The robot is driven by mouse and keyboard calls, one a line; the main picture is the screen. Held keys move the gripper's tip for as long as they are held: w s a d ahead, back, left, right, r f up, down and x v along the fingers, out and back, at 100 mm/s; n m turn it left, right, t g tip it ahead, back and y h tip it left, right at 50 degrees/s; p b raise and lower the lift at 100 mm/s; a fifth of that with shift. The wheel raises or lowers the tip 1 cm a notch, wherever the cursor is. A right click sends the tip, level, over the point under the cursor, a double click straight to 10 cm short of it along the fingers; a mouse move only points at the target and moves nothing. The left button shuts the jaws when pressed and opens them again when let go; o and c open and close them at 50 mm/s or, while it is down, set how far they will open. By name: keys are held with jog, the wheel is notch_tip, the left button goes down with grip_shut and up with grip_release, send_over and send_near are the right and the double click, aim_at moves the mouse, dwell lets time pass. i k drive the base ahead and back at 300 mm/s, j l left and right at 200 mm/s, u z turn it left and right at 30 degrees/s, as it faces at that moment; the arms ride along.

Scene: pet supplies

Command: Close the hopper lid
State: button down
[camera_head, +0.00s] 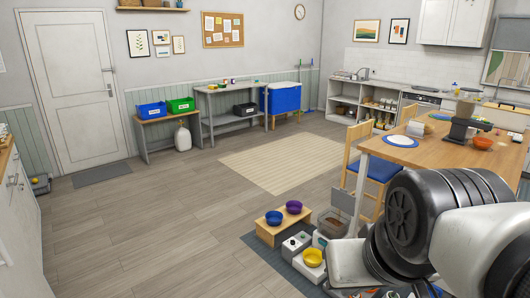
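A clear hopper (332,222) with brown contents stands on the floor at the lower middle, partly hidden by my arm. A grey panel (343,199) stands raised and tilted at its top back edge; it looks like the hopper lid, standing open. A white and grey feeder body with a yellow bowl (313,257) is in front of it. My arm fills the lower right of the view. I cannot make out my gripper or its fingers; dark parts at the bottom edge are too cut off to tell.
A low wooden stand with a blue bowl (274,218) and a purple bowl (294,206) is left of the hopper, on a dark mat (262,247). A wooden table (440,150) and a blue-seated chair (378,170) stand behind. The floor to the left is clear.

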aim_at(346, 202)
jog(key=i+u, duration=0.2)
jog(key=i, duration=1.35)
jog(key=i+j+z, duration=0.1)
jog(key=i+z, duration=0.15)
jog(key=i, duration=0.2)
jog(key=i+j+z, duration=0.25)
jog(key=i, duration=0.2)
jog(key=i+j+z, duration=0.25)
jog(key=i, duration=0.15)
jog(key=i+j+z, duration=0.75)
jog(key=l, duration=0.1)
